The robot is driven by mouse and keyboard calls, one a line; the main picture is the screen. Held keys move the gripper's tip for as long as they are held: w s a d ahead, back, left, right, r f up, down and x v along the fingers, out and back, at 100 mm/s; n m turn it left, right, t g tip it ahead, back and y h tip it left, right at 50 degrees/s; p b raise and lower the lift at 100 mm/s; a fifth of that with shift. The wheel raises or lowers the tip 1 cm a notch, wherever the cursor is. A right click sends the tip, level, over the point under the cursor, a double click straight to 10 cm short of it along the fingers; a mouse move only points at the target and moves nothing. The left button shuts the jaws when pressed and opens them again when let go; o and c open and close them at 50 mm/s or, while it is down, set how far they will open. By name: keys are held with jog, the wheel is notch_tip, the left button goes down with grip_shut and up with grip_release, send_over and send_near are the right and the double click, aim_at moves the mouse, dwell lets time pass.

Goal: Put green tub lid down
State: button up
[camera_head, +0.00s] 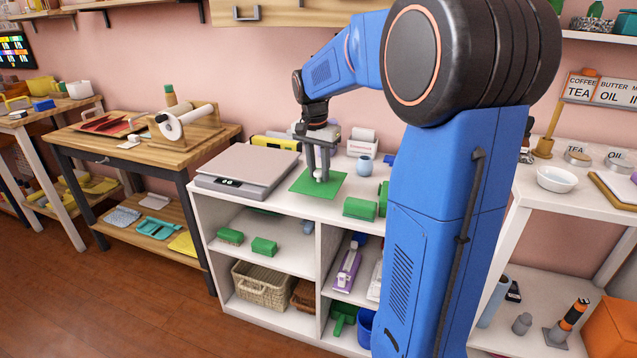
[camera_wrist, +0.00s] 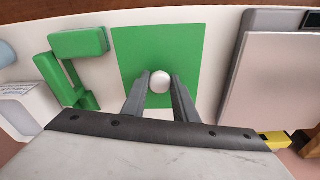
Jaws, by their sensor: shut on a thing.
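The green tub lid (camera_head: 304,184) is a flat green square with a pale round knob in its middle. It shows at the top of the white shelf unit, right of the grey scale. In the wrist view the lid (camera_wrist: 137,52) lies beyond my fingers, with the white knob (camera_wrist: 160,81) between the fingertips. My gripper (camera_head: 320,172) is above the lid, shut on its knob. The lid looks level and at or just above the white top; I cannot tell whether it touches.
A grey scale (camera_head: 247,166) stands close left of the lid. Green blocks (camera_head: 360,208) lie to its right, and a blue-grey cup (camera_head: 364,163) stands behind them. The white top (camera_head: 300,209) has a narrow bare strip in front. The shelves below hold green blocks and a basket (camera_head: 262,285).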

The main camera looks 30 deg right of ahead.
aim_at(319, 178)
jog(key=shift+f, duration=1.95)
jog(key=shift+f, duration=0.15)
jog(key=o, duration=1.1)
jog(key=shift+c, duration=0.2)
